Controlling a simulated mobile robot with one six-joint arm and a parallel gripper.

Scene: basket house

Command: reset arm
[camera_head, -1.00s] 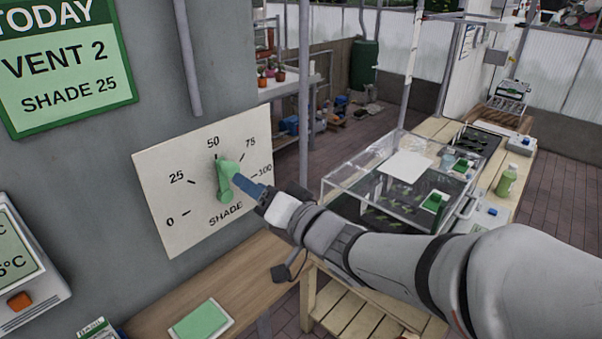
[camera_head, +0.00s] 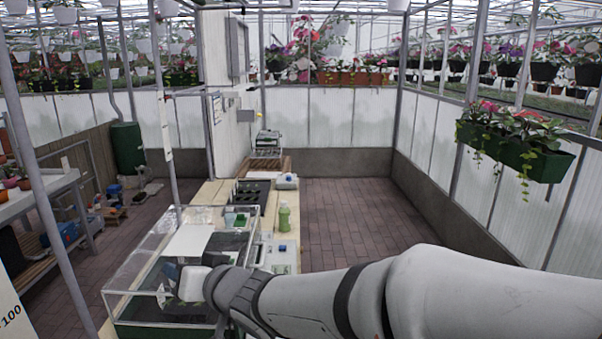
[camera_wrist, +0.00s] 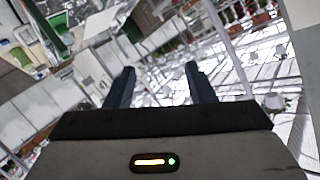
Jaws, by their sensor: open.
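My gripper (camera_wrist: 160,82) is open and empty in the wrist view, with its two dark fingers well apart. In the head view my arm stretches in from the right, and its wrist end hangs in front of the clear-lidded case on the bench. The fingers are hard to make out there. The shade dial panel (camera_head: 10,308) shows only as a corner marked 100 at the bottom left. Its green pointer is out of view.
The clear case (camera_head: 125,291) stands on a wooden bench with a green bottle (camera_head: 284,217) and a black tray (camera_head: 250,194) behind. A metal post (camera_head: 44,190) rises at left. A planter (camera_head: 530,155) hangs at right. The brick floor (camera_head: 345,215) beyond is clear.

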